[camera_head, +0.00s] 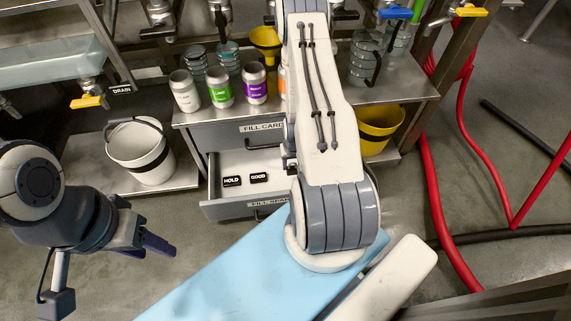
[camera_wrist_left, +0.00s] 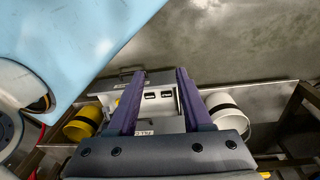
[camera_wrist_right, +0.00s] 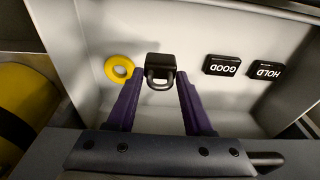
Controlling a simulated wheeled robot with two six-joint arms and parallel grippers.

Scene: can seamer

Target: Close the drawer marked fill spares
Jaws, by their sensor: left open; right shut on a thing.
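The open lower drawer (camera_head: 215,180) of the steel cabinet is pulled out. The drawer also shows in the left wrist view (camera_wrist_left: 157,105) and fills the right wrist view (camera_wrist_right: 215,95). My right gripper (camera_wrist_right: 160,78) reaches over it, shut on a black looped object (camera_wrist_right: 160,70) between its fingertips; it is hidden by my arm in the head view. My left gripper (camera_head: 160,248) is open and empty, out to the left and in front of the drawer.
Black tags GOOD (camera_wrist_right: 222,65) and HOLD (camera_wrist_right: 266,70) and a yellow ring (camera_wrist_right: 119,68) lie in the drawer. The drawer labelled FILL CARD (camera_head: 232,134) above is shut. A white bucket (camera_head: 140,155) stands left, a yellow bucket (camera_head: 378,122) right. Jars stand on top.

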